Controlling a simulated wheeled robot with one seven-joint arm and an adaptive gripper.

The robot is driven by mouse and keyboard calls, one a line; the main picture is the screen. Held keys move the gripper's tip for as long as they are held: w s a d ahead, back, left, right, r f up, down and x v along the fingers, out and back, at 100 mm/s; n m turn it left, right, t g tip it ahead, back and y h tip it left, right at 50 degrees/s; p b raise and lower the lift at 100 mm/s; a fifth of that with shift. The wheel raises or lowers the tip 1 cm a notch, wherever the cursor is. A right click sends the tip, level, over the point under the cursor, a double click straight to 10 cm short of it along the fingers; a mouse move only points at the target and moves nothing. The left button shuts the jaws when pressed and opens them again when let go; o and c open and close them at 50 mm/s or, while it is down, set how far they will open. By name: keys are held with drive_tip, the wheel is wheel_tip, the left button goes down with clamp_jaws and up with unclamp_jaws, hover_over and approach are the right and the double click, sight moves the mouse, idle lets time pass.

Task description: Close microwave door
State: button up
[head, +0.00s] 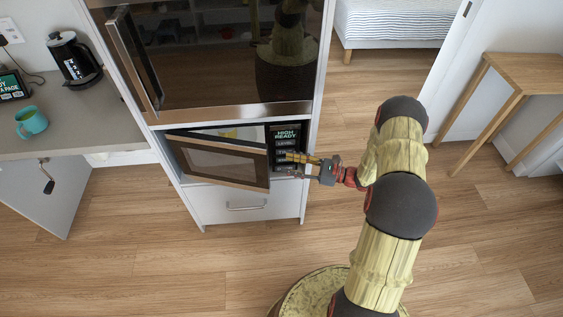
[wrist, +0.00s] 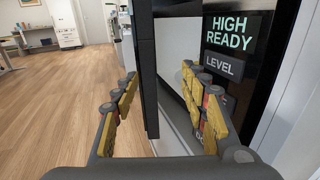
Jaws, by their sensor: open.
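The microwave (head: 287,134) is built into a tall white cabinet, its black control panel lit with "HIGH READY". Its door (head: 218,162), dark glass in a brownish frame, stands partly open, swung out from the left side. Part of the pale interior shows above the door. My gripper (head: 297,165) is at the door's free right edge, in front of the panel's lower part. In the wrist view the open gripper (wrist: 158,82) has the dark door edge (wrist: 146,70) between its fingers in the picture. The right finger overlaps the panel (wrist: 228,45). I cannot tell whether a finger touches the door.
A larger oven (head: 215,55) with a long handle sits above the microwave, and a drawer (head: 245,205) is below. A wooden table (head: 525,66) stands at right. The floor in front is clear.

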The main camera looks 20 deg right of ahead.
drive_tip(key=shift+v, duration=1.55)
drive_tip(key=shift+c, duration=0.5)
